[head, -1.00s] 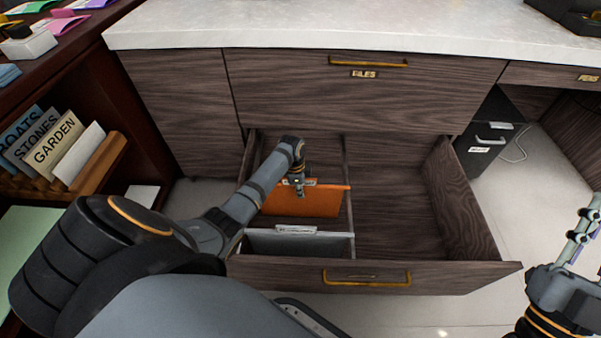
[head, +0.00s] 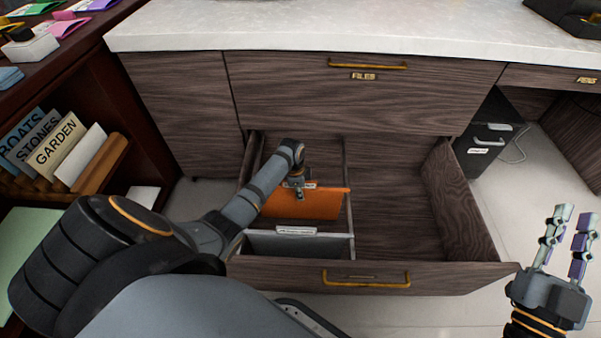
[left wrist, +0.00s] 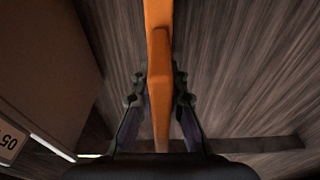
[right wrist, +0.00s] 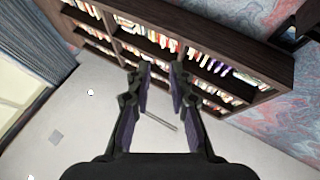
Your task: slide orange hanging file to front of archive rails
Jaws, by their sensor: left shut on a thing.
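The orange hanging file (head: 318,206) hangs upright in the left bay of the open drawer (head: 290,268), between the side wall and the divider. My left gripper (head: 300,192) is over its top edge. In the left wrist view, the left gripper (left wrist: 159,95) has its fingers on both sides of the orange file (left wrist: 158,40), shut on it. A grey file (head: 296,245) with a white tab hangs nearer the drawer front. The rails are partly hidden by the files and my left arm. My right gripper (head: 562,238) is open and empty, to the right of the drawer.
The right bay (head: 395,210) of the drawer is empty. A gold handle (head: 366,278) is on the drawer front. A bookcase with upright books (head: 55,145) stands at the left. A black cabinet (head: 485,140) stands at the right. The right wrist view shows distant bookshelves (right wrist: 150,30).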

